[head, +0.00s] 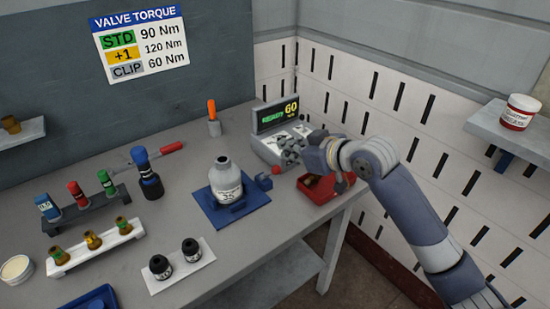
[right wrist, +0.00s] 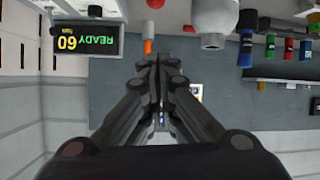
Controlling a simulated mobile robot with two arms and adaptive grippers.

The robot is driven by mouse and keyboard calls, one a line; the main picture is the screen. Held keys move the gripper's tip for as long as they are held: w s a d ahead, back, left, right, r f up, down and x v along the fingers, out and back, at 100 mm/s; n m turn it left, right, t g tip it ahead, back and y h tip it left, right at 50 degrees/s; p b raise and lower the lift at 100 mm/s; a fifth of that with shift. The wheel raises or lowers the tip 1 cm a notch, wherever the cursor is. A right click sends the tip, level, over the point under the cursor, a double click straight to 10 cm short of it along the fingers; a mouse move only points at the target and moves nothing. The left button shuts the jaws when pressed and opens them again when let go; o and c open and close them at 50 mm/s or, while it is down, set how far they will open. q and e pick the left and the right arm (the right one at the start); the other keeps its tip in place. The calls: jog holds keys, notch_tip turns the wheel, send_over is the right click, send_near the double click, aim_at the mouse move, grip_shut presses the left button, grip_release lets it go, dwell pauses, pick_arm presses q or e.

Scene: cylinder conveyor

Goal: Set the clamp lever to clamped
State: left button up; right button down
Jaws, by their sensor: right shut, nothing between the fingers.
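My right gripper (head: 312,160) is right of the base, in front of the torque console and above the red bin. In the right wrist view its fingers (right wrist: 160,62) are together and empty. My left gripper is not in view.
The console (head: 272,145) reads READY 60. A red bin (head: 315,192) sits at the bench's right edge. An orange-handled screwdriver (head: 213,115) stands behind the cylinder. A dark blue tool (head: 148,178) and racks are at left. Black parts on a white plate (head: 181,267) are in front.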

jog(key=p, duration=0.2)
send_over(270, 173)
notch_tip(270, 173, down, 4)
jog(key=r, duration=0.1)
jog(key=f, duration=0.1)
jog(key=s+f+p, duration=0.1)
jog(key=d+f+p, duration=0.1)
jog(key=shift+s+f, duration=0.15)
jog(key=shift+s, duration=0.1)
jog(key=shift+s+d+f, duration=0.15)
jog(key=shift+f, duration=0.1)
